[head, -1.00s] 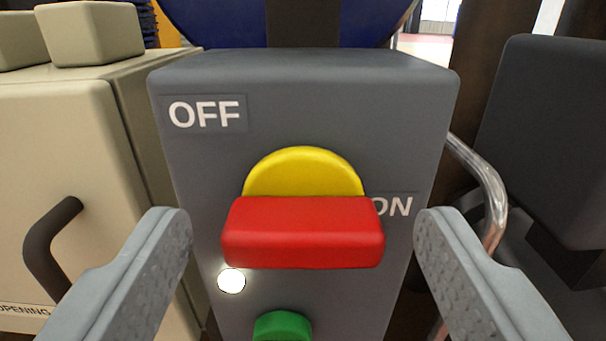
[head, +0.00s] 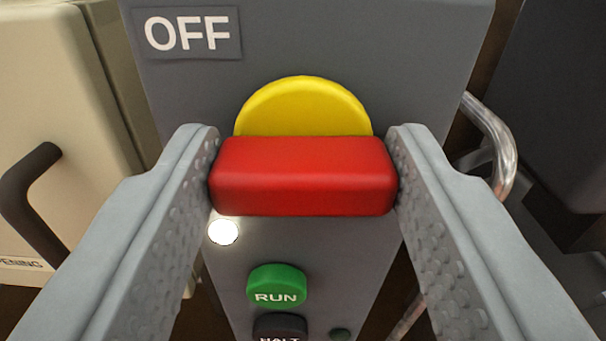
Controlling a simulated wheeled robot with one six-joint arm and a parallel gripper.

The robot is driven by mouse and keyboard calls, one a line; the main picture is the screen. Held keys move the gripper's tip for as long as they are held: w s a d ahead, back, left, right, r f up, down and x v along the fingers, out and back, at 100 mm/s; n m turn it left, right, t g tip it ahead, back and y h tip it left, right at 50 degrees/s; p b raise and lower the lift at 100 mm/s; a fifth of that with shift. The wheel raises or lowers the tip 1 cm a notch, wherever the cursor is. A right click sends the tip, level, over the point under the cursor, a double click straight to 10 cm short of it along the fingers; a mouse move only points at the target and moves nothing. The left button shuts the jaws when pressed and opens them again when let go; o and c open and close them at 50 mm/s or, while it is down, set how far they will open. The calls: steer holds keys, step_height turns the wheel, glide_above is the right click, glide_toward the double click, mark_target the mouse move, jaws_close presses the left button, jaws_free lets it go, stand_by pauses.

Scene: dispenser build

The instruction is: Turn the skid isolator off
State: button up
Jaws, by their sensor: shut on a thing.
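The skid isolator is a grey box (head: 430,60) with a red bar handle (head: 303,176) lying level across a yellow disc (head: 303,108). An OFF label (head: 193,33) is at the upper left of its face. The ON label is hidden behind my gripper's right finger. My gripper (head: 303,172) is shut on the red handle, one finger at each end of the bar.
A green RUN button (head: 276,288) and a dark button (head: 280,327) sit below the handle. A white round spot (head: 223,231) shows at the handle's lower left. A beige cabinet (head: 70,90) with a dark handle (head: 28,195) stands left. A metal tube (head: 497,140) curves at the right.

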steer(key=n, duration=0.4)
steer(key=shift+a, duration=0.1)
steer(key=n, duration=0.4)
steer(key=shift+f+n, duration=0.1)
steer(key=shift+n, duration=0.2)
steer(key=n, duration=0.4)
steer(key=shift+a+f+n, duration=0.1)
steer(key=shift+n, duration=2.2)
steer(key=shift+f, duration=0.1)
steer(key=o, duration=1)
